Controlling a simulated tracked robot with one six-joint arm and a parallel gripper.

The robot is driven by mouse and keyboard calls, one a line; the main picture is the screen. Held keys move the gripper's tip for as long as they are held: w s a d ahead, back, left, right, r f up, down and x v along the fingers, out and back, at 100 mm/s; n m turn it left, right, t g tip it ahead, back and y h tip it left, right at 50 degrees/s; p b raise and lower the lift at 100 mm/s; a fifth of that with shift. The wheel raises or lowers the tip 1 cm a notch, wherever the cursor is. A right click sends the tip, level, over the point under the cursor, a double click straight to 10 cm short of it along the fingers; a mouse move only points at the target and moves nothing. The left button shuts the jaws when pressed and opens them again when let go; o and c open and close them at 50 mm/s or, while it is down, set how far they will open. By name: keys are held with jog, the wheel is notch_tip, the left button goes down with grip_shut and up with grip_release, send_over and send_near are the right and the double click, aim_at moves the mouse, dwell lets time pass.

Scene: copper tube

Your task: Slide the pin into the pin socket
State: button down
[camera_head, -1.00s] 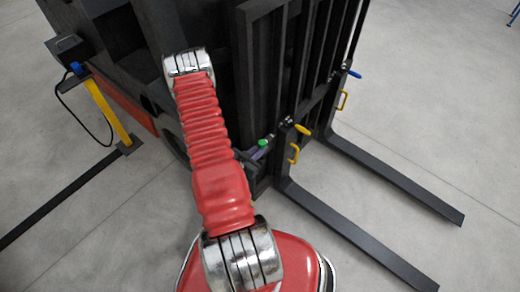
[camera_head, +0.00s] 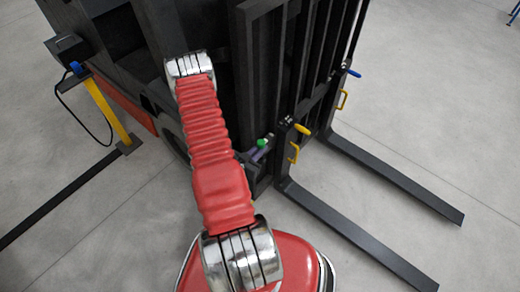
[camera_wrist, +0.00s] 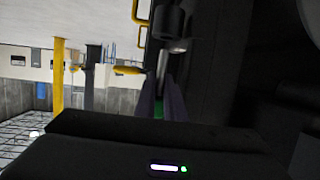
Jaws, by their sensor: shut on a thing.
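My gripper (camera_head: 257,155) is at the front of the forklift carriage, partly hidden by my red arm. Its purple fingers also show edge-on in the wrist view (camera_wrist: 160,103). They are shut on a green-ended piece, apparently the pin (camera_head: 262,143), with some green between the fingers in the wrist view (camera_wrist: 159,109). The rest of the pin is hidden. A yellow knob (camera_head: 302,129) sits just right of the gripper on the carriage, near a small metallic fitting (camera_head: 287,120). I cannot make out the pin socket or whether the pin touches it.
The black forklift mast (camera_head: 262,75) stands close behind the gripper. Two forks (camera_head: 395,176) reach out to the lower right. A yellow post (camera_head: 108,110) stands at left. The floor is otherwise clear.

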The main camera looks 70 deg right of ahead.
jog(key=shift+f, duration=2.45)
dwell(0.4)
jog(key=c, duration=1.8)
grip_release()
jog(key=shift+o, duration=0.2)
jog(key=shift+w, duration=0.1)
jog(key=shift+w, duration=0.1)
jog(key=v, duration=0.7)
jog(key=shift+a, duration=0.5)
